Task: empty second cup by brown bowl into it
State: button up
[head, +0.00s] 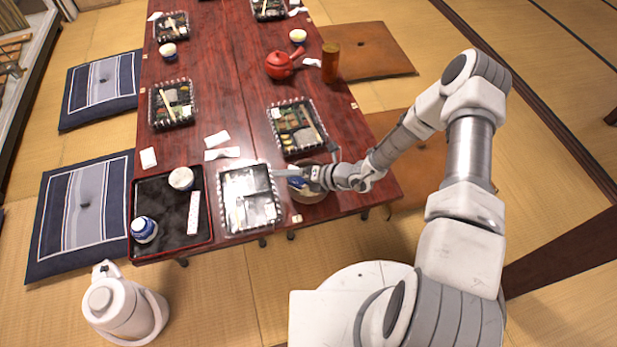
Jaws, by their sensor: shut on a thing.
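My gripper (300,176) is at the near right edge of the red-brown table, directly over the brown bowl (312,198). It is shut on a small blue-and-white cup (297,183), which is mostly hidden by the gripper and looks tilted. Only part of the bowl's rim and side shows under the gripper. Whether anything is flowing from the cup, and what the bowl holds, I cannot tell.
A black tray (150,190) at the near left holds a blue-and-white cup (144,229), a pale cup (181,178) and a white packet. A clear-lidded lunch box (249,199) lies just left of the bowl. A red teapot (280,65) stands farther back.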

jog(key=shift+w+r+m+g+y, duration=0.1)
jog(key=shift+r+m+g+y, duration=0.1)
jog(key=shift+m+g+y, duration=0.15)
dwell(0.3)
jog(key=shift+w+d+m+g+b, duration=0.1)
jog(key=shift+m+g+b, duration=0.15)
jog(key=shift+b, duration=0.15)
jog(key=shift+w+d+f+m+g+y+b, duration=0.3)
jog(key=shift+w+m+g+y+b, duration=0.1)
jog(key=shift+w+b, duration=0.15)
jog(key=shift+w+m, duration=0.15)
jog(key=shift+m, duration=0.15)
